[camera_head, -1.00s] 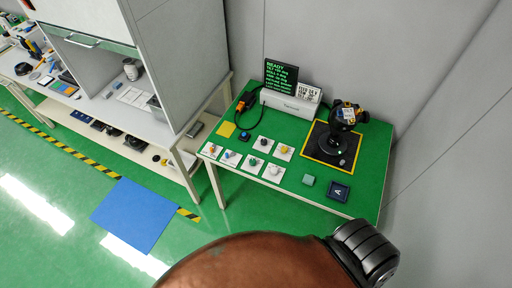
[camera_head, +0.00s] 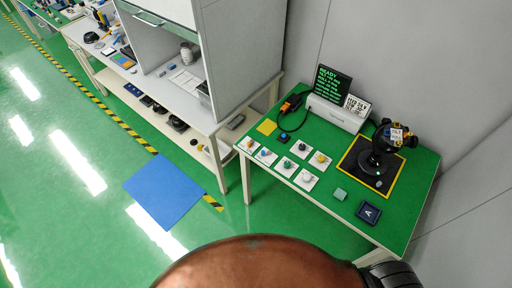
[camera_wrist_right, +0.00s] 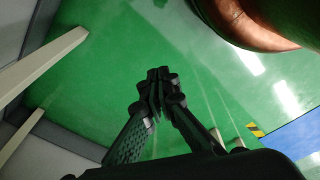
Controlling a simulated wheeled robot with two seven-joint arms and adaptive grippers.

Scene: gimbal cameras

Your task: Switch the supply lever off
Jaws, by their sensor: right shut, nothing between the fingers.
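Several small white plates with coloured controls lie on the green table (camera_head: 330,125) in the head view. They include one with a blue part (camera_head: 266,155), one with an orange part (camera_head: 252,146) and one with a yellow knob (camera_head: 320,159). They are too small for me to tell which is the supply lever or how it is set. My right gripper (camera_wrist_right: 158,78) shows in the wrist view, shut and empty, above green floor. No control shows near it there. My left gripper is out of view.
A white box (camera_head: 337,114) with a dark text screen (camera_head: 331,83) stands at the table's back. A black device (camera_head: 385,145) stands on a yellow-edged mat on the right. A grey cabinet bench (camera_head: 245,60) adjoins at left. A blue mat (camera_head: 165,190) lies on open floor.

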